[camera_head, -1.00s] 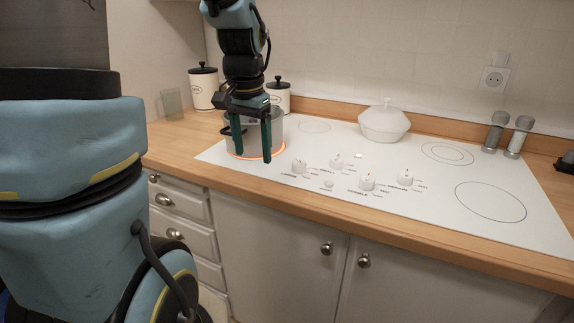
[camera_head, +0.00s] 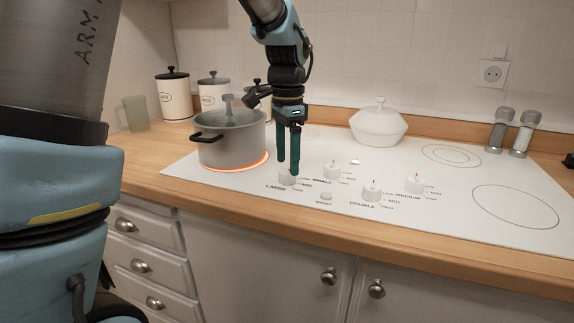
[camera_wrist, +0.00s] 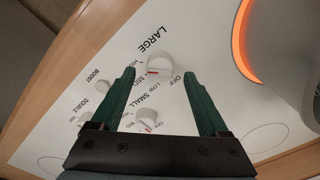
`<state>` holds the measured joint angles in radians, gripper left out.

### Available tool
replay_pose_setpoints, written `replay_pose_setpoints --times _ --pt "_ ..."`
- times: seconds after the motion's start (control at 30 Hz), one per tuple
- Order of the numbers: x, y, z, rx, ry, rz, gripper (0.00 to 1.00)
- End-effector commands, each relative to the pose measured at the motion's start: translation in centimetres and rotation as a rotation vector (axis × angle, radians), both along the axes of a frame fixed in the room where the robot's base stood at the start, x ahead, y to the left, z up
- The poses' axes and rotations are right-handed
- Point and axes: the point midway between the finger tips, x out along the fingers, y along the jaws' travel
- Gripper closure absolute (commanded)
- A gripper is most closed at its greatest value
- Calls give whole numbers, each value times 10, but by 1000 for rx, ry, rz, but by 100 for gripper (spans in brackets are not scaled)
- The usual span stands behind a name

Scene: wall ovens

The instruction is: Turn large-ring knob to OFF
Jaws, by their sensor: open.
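The large-ring knob (camera_head: 288,179) is a white round knob beside the word LARGE on the white cooktop (camera_head: 245,190). It also shows in the wrist view (camera_wrist: 161,62), with a red mark on the side nearest the MID label. The OFF label (camera_wrist: 177,79) lies on the other side, near the right finger. My gripper (camera_head: 288,166) is open and points down just over this knob. In the wrist view the knob sits between and slightly beyond the fingertips (camera_wrist: 160,73); I see no clear contact. In the head view the fingers partly hide the knob.
A grey lidded pot (camera_head: 230,138) stands on a glowing orange ring, left of my gripper. Other knobs labelled SMALL (camera_head: 333,170), DOUBLE (camera_head: 372,189) and MEDIUM (camera_head: 415,184) are to the right. A white lidded dish (camera_head: 379,124) stands behind them.

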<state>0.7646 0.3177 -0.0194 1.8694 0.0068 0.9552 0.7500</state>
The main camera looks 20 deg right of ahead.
Motion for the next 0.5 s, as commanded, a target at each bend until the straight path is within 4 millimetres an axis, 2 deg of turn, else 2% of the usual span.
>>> replay_pose_setpoints --times 0.2,0.5 --pt "0 0 -21 1 1 1 22" --pt "0 0 -24 0 0 1 22"
